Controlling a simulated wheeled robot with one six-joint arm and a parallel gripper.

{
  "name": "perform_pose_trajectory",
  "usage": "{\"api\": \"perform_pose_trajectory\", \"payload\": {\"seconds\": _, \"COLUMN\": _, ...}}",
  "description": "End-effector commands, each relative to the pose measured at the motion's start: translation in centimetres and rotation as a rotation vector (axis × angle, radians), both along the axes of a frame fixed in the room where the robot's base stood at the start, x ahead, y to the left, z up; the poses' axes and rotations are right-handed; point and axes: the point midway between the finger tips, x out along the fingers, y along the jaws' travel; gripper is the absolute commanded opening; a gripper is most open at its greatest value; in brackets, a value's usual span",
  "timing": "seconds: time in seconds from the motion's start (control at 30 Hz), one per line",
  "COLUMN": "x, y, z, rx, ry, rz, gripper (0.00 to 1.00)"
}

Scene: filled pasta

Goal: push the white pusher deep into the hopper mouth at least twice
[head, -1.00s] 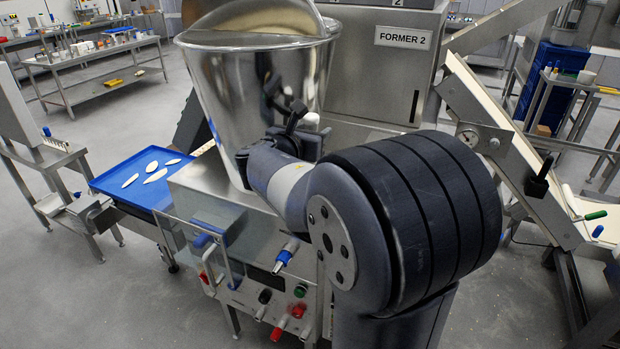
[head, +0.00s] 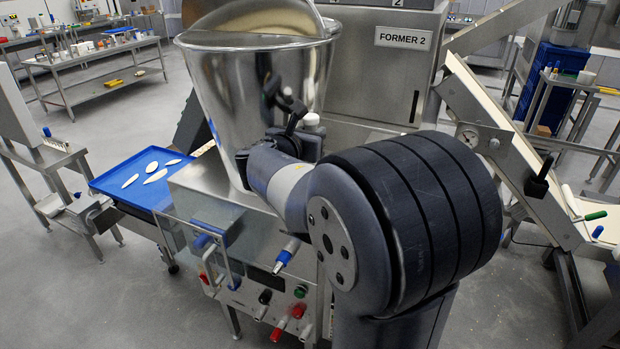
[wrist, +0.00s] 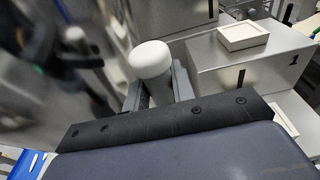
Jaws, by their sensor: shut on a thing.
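The steel hopper (head: 225,95) stands left of my arm, with a curved shiny cover or back (head: 262,16) rising above its rim. Its mouth faces up, and the inside is hidden. The white pusher (wrist: 150,62) has a rounded white top that stands up between the grey jaws of my gripper (wrist: 158,90). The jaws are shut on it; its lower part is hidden. In the head view, a small white end of the pusher (head: 312,120) shows beside the hopper's right wall, below the rim. My arm hides most of the gripper there.
The FORMER 2 machine (head: 375,75) stands close behind. A blue tray (head: 110,180) with several pale pieces lies left of the hopper. Knobs and handles are on the front panel (head: 262,300). A sloping conveyor (head: 520,150) is at right. Open floor lies at lower left.

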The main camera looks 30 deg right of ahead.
Motion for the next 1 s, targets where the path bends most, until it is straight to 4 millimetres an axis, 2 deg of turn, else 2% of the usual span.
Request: {"api": "perform_pose_trajectory", "payload": {"seconds": 1.0, "x": 0.0, "y": 0.0, "z": 6.0, "rx": 0.000, "ry": -0.001, "rz": 0.000, "gripper": 0.00}}
